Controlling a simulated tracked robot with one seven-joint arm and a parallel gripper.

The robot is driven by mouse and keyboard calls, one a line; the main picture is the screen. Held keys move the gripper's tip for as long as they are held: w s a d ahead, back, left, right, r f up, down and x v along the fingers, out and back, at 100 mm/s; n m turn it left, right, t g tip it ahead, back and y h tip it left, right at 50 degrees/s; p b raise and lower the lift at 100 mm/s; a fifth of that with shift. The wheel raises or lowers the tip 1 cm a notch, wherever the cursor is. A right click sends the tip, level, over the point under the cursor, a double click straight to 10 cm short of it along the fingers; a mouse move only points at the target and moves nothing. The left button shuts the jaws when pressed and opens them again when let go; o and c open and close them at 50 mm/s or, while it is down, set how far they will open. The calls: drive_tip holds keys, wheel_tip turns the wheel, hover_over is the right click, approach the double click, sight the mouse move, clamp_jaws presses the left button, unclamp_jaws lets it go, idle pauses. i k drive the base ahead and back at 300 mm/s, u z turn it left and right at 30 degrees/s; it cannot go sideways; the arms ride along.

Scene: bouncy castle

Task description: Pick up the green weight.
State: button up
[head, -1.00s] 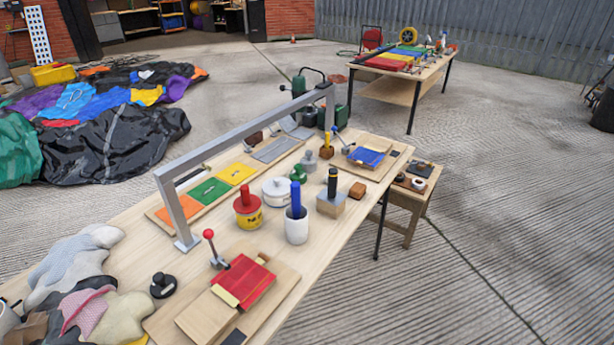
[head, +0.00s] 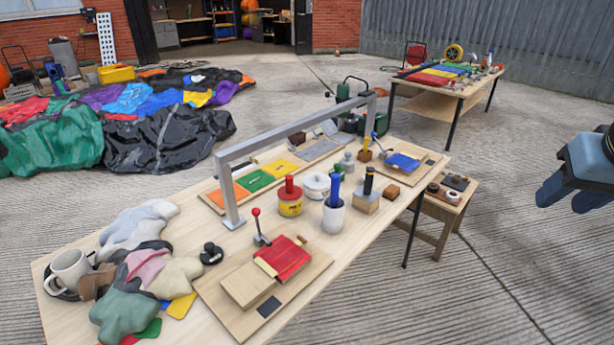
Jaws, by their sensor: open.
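The green weight (head: 338,169) stands on the long wooden table (head: 330,262), near its middle. It is partly hidden behind a blue-handled tool in a white cup (head: 333,215). My gripper (head: 569,198) is at the right edge of the head view, partly cut off. Its dark blue fingers are apart and empty. It hangs over the concrete floor, well to the right of the table and away from the weight.
A grey metal frame (head: 228,190) arches over the table behind the weight. A red-topped yellow pot (head: 290,200), a white lidded pot (head: 315,185) and a black-handled block (head: 367,199) stand close by. A small side table (head: 450,212) adjoins the right end.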

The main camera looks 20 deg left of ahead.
sight(336, 166)
drive_tip(key=u, duration=0.45)
drive_tip(key=i, duration=1)
drive_tip(key=z, duration=0.05)
